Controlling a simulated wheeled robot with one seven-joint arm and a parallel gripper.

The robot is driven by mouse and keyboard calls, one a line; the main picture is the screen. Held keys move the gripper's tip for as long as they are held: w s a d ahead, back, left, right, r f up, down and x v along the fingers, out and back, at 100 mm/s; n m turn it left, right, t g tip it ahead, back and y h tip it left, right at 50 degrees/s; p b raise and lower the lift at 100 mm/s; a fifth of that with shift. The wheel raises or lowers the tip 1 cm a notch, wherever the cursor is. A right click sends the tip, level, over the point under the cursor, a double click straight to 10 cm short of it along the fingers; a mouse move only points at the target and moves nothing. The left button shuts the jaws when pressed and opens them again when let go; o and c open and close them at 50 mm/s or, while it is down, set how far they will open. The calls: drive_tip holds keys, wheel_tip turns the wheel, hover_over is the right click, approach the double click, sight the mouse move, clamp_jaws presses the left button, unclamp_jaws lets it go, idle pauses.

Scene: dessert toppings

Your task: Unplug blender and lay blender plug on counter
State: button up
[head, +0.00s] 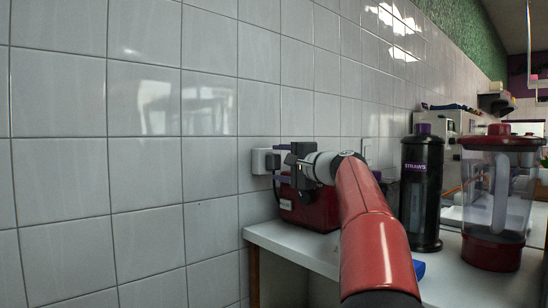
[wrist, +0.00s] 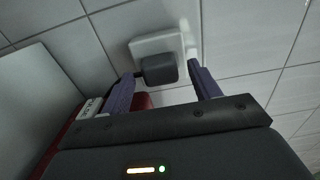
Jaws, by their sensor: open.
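The dark plug (wrist: 158,69) sits at the white wall outlet (wrist: 156,43) in the wrist view. My gripper (wrist: 161,72) is open, with its purple fingers on either side of the plug. A small gap shows on the right; on the left the finger is very close, and I cannot tell if it touches. In the head view, my gripper (head: 283,164) is at the wall, in front of the outlet (head: 261,161). The blender (head: 494,190), with a clear jar, red lid and red base, stands on the counter (head: 290,243) at right. Its cord is not clearly visible.
A red appliance (head: 308,212) stands on the counter just below my gripper. A black straw dispenser (head: 422,195) stands between my arm and the blender. A blue item (head: 419,268) lies by my arm. The counter's left end has a bare strip at the front.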

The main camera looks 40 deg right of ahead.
drive_tip(key=shift+w, duration=0.75)
idle(0.8)
drive_tip(key=c, duration=1.3)
drive_tip(key=s+b, duration=0.3)
drive_tip(key=s, duration=0.3)
drive_tip(key=shift+d, duration=0.2)
drive_tip(key=shift+r, duration=0.1)
idle(0.3)
drive_tip(key=p, duration=0.1)
drive_tip(key=g+p, duration=0.1)
drive_tip(key=p, duration=0.1)
drive_tip(key=shift+s+a+r, duration=0.1)
drive_tip(key=shift+s+r, duration=0.05)
drive_tip(key=shift+s, duration=0.1)
drive_tip(key=shift+s+g+p, duration=0.2)
drive_tip(key=shift+g+p, duration=0.3)
drive_tip(key=shift+p, duration=0.55)
drive_tip(key=g+p, duration=0.1)
drive_tip(key=p, duration=0.3)
drive_tip(key=shift+s+a+g, duration=0.15)
drive_tip(key=shift+s+g, duration=0.25)
